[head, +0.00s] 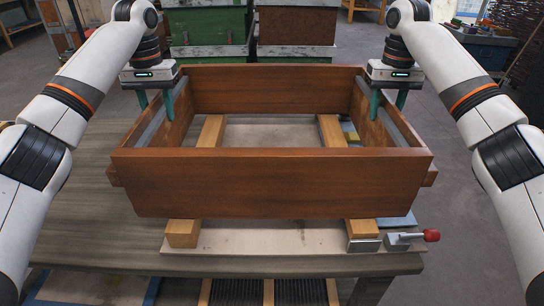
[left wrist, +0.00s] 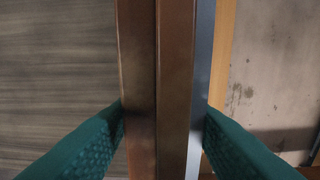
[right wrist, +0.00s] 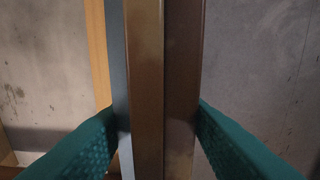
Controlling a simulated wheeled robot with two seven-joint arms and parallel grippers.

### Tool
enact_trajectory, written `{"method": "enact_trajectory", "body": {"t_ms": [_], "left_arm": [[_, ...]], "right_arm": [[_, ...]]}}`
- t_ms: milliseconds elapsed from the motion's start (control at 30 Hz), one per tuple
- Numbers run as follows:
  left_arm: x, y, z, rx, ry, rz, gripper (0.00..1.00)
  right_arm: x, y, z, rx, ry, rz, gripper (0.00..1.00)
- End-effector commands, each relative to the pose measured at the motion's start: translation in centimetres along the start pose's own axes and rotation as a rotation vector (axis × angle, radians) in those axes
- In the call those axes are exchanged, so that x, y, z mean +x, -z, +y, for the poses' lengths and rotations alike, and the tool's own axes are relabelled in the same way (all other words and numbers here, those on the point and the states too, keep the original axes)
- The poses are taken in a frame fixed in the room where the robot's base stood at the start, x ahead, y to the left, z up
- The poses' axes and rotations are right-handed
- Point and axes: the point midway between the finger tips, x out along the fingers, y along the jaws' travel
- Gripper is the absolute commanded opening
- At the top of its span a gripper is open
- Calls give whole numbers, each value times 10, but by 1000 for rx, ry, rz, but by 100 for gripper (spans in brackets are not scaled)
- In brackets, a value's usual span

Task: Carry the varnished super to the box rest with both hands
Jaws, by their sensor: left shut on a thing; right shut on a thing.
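The varnished super (head: 270,182) is an open red-brown wooden box, level in the middle of the head view. My left gripper (head: 156,103) is shut on its left wall; a finger lies on each side of the wall (left wrist: 140,90) in the left wrist view. My right gripper (head: 388,103) is shut on its right wall in the same way, and that wall (right wrist: 165,90) fills the middle of the right wrist view. Two light wooden rails (head: 183,234) on a pale board (head: 265,236), apparently the box rest, lie under the super. Whether it touches them I cannot tell.
A grey wooden table (head: 90,215) carries the board. A red-handled clamp (head: 411,239) sits at the board's front right. Green and brown hive stacks (head: 208,28) stand behind the super. Slatted frames (head: 268,292) lie below the table's front edge.

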Motion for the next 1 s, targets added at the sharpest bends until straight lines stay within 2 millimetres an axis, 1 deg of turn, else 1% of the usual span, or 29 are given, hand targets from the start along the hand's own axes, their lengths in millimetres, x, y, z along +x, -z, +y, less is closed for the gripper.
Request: {"method": "enact_trajectory", "body": {"t_ms": [67, 100, 200, 467, 567, 667, 833, 1000], "left_arm": [[3, 0, 1, -1, 0, -5, 0], [4, 0, 1, -2, -1, 1, 48], [3, 0, 1, -1, -1, 1, 64], [2, 0, 0, -1, 0, 0, 64], [-3, 0, 0, 0, -1, 0, 64], [-18, 0, 0, -1, -2, -2, 64], [-48, 0, 0, -3, -2, -2, 64], [-65, -1, 0, -1, -2, 1, 64]], "right_arm": [[2, 0, 0, 1, -2, -8, 0], [3, 0, -1, 2, 0, -1, 48], [3, 0, -1, 2, 0, -1, 64], [3, 0, 0, 1, 0, 0, 64], [3, 0, 0, 0, 0, 0, 64], [3, 0, 0, 0, 0, 0, 64], [3, 0, 0, 0, 0, 0, 64], [3, 0, 0, 0, 0, 0, 64]]}}
